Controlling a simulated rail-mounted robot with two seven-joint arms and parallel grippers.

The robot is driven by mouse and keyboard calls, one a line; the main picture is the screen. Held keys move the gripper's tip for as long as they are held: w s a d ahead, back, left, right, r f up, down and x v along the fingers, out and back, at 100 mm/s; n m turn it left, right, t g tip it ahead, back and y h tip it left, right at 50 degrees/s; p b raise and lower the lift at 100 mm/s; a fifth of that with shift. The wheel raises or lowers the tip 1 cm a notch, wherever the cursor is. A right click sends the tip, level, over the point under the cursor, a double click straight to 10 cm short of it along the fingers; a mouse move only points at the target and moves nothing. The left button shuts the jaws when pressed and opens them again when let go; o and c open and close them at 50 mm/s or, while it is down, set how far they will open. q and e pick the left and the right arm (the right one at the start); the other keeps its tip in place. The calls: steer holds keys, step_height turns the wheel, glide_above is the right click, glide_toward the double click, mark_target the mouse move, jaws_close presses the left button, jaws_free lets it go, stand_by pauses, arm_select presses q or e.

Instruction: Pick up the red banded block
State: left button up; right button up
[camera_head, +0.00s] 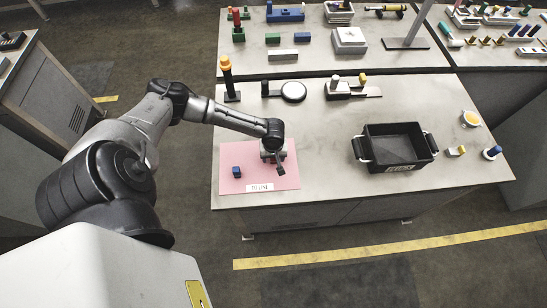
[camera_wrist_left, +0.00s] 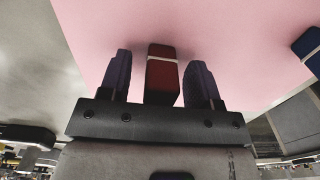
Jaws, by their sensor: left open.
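The red banded block (camera_wrist_left: 162,76) shows in the left wrist view as a dark red block with a pale band near its far end. It stands between the two fingers of my left gripper (camera_wrist_left: 161,80), with a gap on each side. My left gripper is open. In the head view my left gripper (camera_head: 279,160) is low over the pink mat (camera_head: 270,178), and I cannot make out the red block there. A blue block (camera_head: 237,172) lies on the mat to the left; a dark blue block (camera_wrist_left: 309,48) shows at the right edge of the wrist view. My right gripper is not in view.
The mat carries a label (camera_head: 260,187) at its front edge. A black tray with handles (camera_head: 417,129) stands to the right. Small parts, a yellow-topped post (camera_head: 227,78) and fixtures stand along the back. The tabletop between mat and tray is clear.

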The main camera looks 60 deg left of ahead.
arm_select(q)
steer(key=shift+c, duration=0.4)
steer(key=c, duration=0.9)
steer(key=shift+r, duration=0.1)
steer(key=shift+r, duration=0.45)
steer(key=r, duration=0.2)
steer(key=d+r, duration=0.1)
steer(key=shift+w+r, duration=0.25)
steer(key=shift+r, duration=0.1)
steer(key=w+d+r, duration=0.4)
steer(key=d+r, duration=0.2)
steer(key=d, duration=0.3)
steer(key=shift+w+d+r, duration=0.15)
steer(key=shift+w+d, duration=0.15)
